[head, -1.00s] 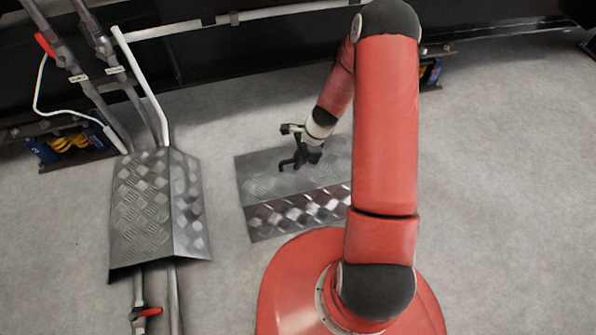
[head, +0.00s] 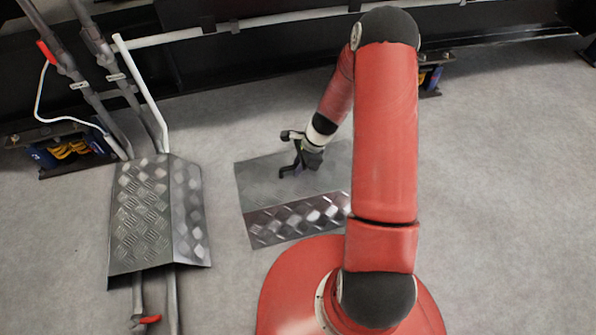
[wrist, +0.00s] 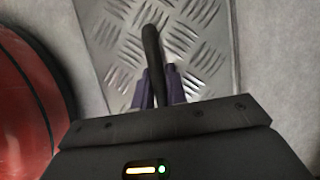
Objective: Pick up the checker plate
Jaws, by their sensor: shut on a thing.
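The checker plate (head: 298,218) is a grey metal tread sheet with a bend along it, a duller far part and a shinier near strip. It lies at or close to the floor in the middle of the head view, its right end hidden behind my arm. My gripper (head: 297,168) is over its far part. In the wrist view the raised-pattern plate (wrist: 205,55) fills the middle. A dark curved handle (wrist: 150,42) stands above it, and the purple fingers of my gripper (wrist: 159,82) are shut on this handle. I cannot tell whether the plate is clear of the floor.
A second bent tread plate (head: 142,215) sits over pipes at the left. A white pipe (head: 140,85) and red-handled valves stand near it. A dark frame (head: 240,55) runs along the back. Grey floor (head: 510,180) is open at the right.

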